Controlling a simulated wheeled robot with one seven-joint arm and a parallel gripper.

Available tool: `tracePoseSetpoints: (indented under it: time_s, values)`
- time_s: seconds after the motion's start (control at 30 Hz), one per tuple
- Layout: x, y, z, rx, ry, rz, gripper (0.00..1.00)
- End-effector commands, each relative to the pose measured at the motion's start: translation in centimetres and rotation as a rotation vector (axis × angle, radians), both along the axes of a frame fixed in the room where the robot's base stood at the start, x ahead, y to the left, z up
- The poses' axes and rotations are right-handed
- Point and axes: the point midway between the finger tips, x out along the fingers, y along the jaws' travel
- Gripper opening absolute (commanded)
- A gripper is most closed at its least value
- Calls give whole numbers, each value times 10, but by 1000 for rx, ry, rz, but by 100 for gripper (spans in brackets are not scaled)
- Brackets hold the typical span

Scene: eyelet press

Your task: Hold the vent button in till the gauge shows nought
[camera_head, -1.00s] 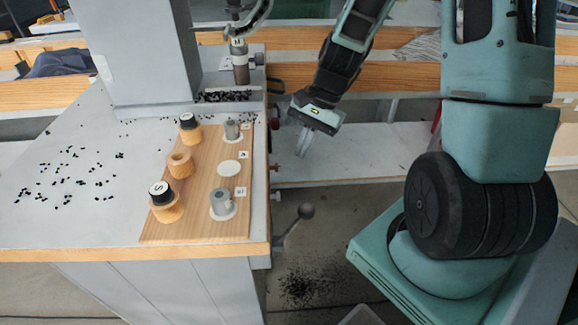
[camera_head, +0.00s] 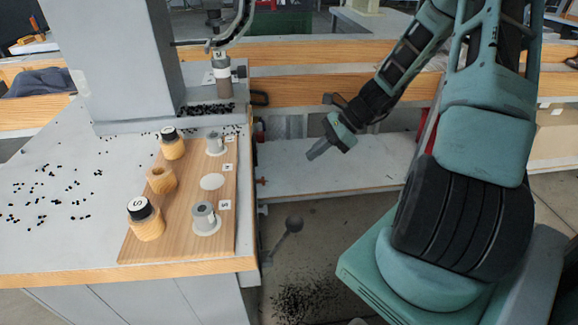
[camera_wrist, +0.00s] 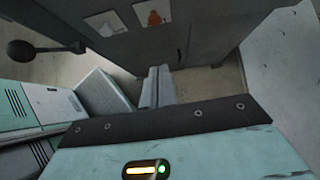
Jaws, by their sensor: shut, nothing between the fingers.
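My gripper (camera_head: 319,152) is shut and empty. In the head view it hangs in the air to the right of the press bench (camera_head: 90,262), apart from it, pointing down and left. The wrist view shows its fingers (camera_wrist: 157,88) together, in front of a grey panel with two labels (camera_wrist: 153,13). A small red fitting (camera_head: 262,181) sticks out from the bench's right side; I cannot tell whether it is the vent button. I cannot make out a gauge in either view.
A ball-ended lever (camera_head: 293,224) juts from the bench's right side and shows in the wrist view (camera_wrist: 22,50). A wooden board (camera_head: 180,240) bears wooden holders and metal dies. Black eyelets are scattered around. A low shelf (camera_head: 340,178) lies behind my gripper.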

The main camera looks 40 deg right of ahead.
Motion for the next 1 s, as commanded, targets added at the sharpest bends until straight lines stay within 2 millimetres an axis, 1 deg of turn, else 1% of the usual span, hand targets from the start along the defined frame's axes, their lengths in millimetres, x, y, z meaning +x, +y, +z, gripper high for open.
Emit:
tracePoseSetpoints:
  time_s: [0.17, 0.5, 0.53, 0.6, 0.73, 0.83, 1.0]
  values:
    - [9, 17, -20, 4, 1, 2, 0]
    - [35, 59, -69, 4, 1, 2, 0]
    - [37, 63, -71, 4, 1, 3, 0]
    - [44, 73, -68, 0, -1, 5, 0]
    - [51, 85, -67, 0, 0, 4, 0]
    - [55, 90, -67, -1, 1, 1, 0]
    - [56, 93, -66, -1, 2, 1, 0]
